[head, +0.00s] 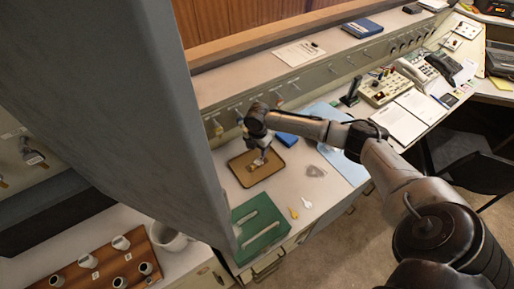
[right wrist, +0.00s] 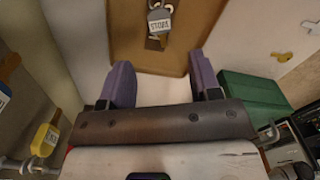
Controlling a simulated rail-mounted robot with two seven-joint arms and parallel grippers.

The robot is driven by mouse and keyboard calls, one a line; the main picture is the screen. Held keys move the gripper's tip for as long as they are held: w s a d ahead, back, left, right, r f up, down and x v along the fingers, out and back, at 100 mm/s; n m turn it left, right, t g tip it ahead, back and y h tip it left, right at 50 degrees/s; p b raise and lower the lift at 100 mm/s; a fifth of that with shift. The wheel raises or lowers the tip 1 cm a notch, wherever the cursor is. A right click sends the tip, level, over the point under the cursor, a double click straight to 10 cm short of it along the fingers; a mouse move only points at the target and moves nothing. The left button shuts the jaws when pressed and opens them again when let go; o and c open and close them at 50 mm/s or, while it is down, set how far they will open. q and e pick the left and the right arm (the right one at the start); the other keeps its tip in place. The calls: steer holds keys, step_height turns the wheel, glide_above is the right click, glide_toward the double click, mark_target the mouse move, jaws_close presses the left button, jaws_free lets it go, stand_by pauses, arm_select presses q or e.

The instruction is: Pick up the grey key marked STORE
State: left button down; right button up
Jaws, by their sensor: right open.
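The grey key with a grey tag marked STORE (right wrist: 159,22) lies in a brown tray (right wrist: 125,42), at the top middle of the right wrist view. The tray also shows in the head view (head: 238,168), on the console desk below the row of key hooks. My right gripper (right wrist: 161,82) is open, with its two purple fingers apart and nothing between them. It is over the tray in the head view (head: 262,160) and hides part of the tray's contents. The key appears ahead of the fingertips, roughly between their lines, not touching them. My left gripper is not in view.
A green tray (head: 270,240) lies in front of the brown tray. A yellow tag (head: 293,213) and a white tag (head: 306,203) lie to the right. A blue box (head: 286,139) and a light blue sheet (head: 352,168) are near. Keys hang on hooks behind.

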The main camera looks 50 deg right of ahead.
mark_target(257, 162)
steer(key=shift+f+b, duration=2.9)
steer(key=shift+b, duration=0.2)
steer(key=shift+f, duration=1.5)
steer(key=c, duration=0.8)
steer(key=shift+r, duration=0.2)
steer(key=shift+r+p, duration=2.35)
steer(key=shift+p, duration=0.55)
